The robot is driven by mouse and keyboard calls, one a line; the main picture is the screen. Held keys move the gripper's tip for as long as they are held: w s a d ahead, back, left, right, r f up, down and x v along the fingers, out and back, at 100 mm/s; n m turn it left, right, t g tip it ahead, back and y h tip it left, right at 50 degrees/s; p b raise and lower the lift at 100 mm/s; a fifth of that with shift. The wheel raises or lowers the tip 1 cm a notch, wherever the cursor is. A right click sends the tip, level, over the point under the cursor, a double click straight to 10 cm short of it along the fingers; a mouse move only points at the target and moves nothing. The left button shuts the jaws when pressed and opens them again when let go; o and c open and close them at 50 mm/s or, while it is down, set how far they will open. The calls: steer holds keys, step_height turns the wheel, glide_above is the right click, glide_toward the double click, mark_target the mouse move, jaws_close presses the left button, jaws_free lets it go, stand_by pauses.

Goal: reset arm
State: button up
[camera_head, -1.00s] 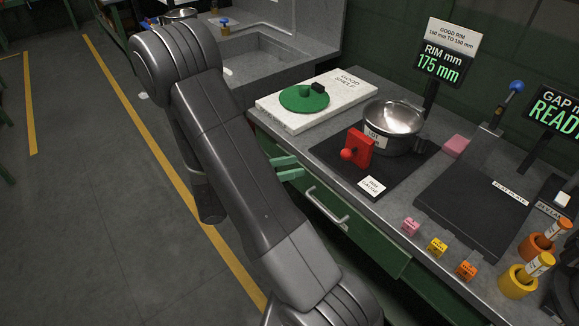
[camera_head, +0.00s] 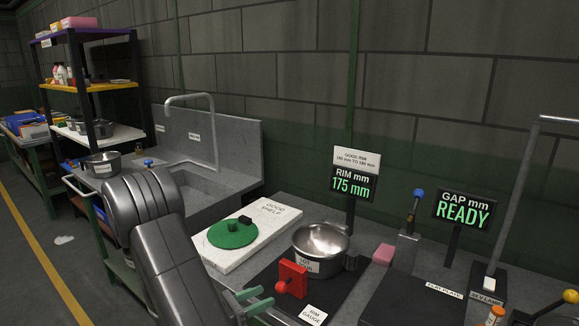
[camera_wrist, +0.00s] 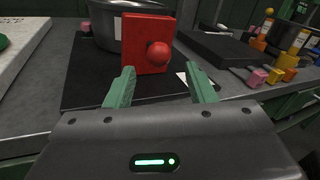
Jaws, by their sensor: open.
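My gripper (camera_head: 249,303) is open and empty, with green fingers, low at the front edge of the counter in the head view. In the wrist view its two fingertips (camera_wrist: 160,80) stand apart, in front of the red block with a red knob (camera_wrist: 147,45) and not around it. That block (camera_head: 292,278) belongs to the rim gauge on a black mat. A steel pot (camera_head: 320,241) sits on the mat behind the block. My arm shows at the lower left of the head view, bent over beside the counter.
A white board labelled good shelf (camera_head: 266,232) bears a green lid (camera_head: 232,233). The rim display (camera_head: 352,183) reads 175 mm and the gap display (camera_head: 464,210) reads READY. A sink (camera_head: 190,188), a shelf rack and another pot (camera_head: 102,164) stand left. The floor at far left is mostly clear.

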mark_target(277, 290)
steer(key=shift+x, duration=2.5)
steer(key=shift+s+d+r, duration=0.1)
steer(key=shift+d, duration=0.05)
